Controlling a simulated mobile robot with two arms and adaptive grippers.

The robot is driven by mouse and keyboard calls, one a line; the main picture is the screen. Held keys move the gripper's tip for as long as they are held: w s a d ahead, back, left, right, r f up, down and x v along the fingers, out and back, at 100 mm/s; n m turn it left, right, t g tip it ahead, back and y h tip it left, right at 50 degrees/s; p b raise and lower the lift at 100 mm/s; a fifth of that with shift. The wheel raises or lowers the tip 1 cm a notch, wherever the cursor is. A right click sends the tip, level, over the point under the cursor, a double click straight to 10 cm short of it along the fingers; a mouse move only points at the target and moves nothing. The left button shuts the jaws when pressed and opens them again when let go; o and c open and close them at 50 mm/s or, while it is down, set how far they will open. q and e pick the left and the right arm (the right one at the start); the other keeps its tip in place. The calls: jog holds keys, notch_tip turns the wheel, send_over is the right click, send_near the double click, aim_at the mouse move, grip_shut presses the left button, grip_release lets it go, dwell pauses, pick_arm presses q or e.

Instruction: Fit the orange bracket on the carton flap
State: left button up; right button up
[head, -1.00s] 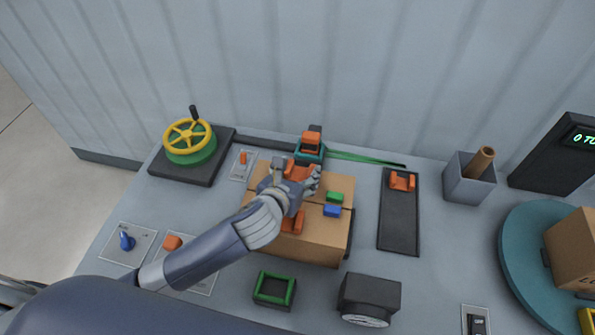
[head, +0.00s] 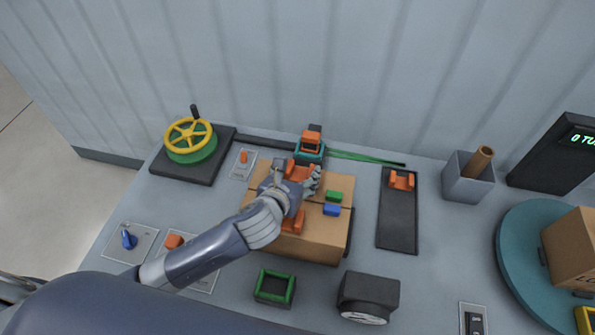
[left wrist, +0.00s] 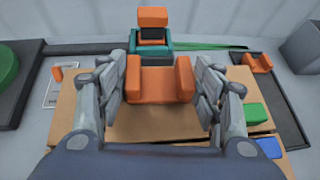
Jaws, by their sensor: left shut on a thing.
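The brown carton (head: 318,248) stands in the middle of the table, its top flaps level. An orange U-shaped bracket (head: 298,171) is at the carton's back edge, with the same bracket large in the left wrist view (left wrist: 160,87). My left gripper (head: 304,180) is shut on it, with fingers on both sides in the left wrist view (left wrist: 160,90). The bracket's lower edge is at the carton top; I cannot tell if it is seated. Another orange bracket (head: 294,222) sits at the carton's front, partly behind my wrist. My right gripper is out of view.
A teal and orange device (head: 310,150) stands just behind the carton. Green (head: 334,196) and blue (head: 331,210) blocks lie on the carton's right. A dark tray (head: 397,235) holds another orange bracket (head: 402,180). A yellow handwheel (head: 188,134) stands back left.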

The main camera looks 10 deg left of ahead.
pick_arm(q)
jog(key=o, duration=1.1)
jog(key=shift+o, duration=0.2)
jog(key=v, duration=1.2)
